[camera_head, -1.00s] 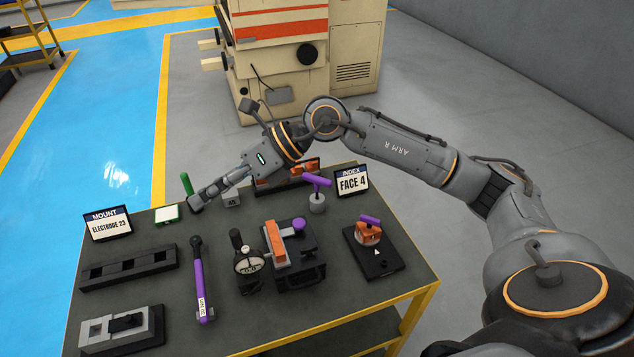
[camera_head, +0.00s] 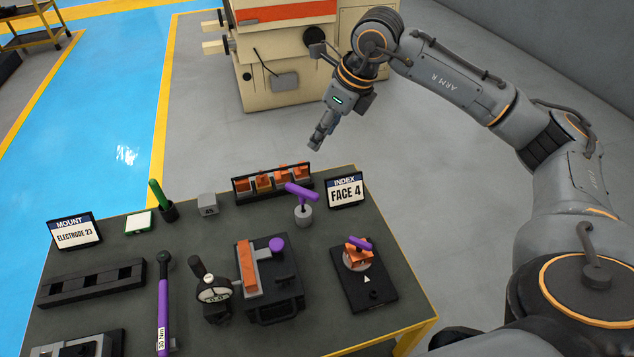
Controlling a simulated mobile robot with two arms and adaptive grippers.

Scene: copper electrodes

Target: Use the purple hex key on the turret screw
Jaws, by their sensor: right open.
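The purple T-handled hex key (camera_head: 302,192) stands upright in a small grey round holder (camera_head: 303,215) near the back right of the table. The turret (camera_head: 358,254), orange with a purple lever-like piece (camera_head: 360,242) on top, sits on a black base plate (camera_head: 378,290) at the right. I cannot make out its screw. My right gripper (camera_head: 316,143) is open and empty. It hangs in the air above and behind the hex key, apart from it. My left gripper is not in view.
A rack of orange electrodes (camera_head: 280,190) stands along the back edge, close to the hex key. The "FACE 4" sign (camera_head: 345,191) stands to its right. A green-handled tool (camera_head: 160,197), a clamp fixture (camera_head: 272,305), a dial gauge (camera_head: 212,295) and a purple torque wrench (camera_head: 163,305) crowd the table.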

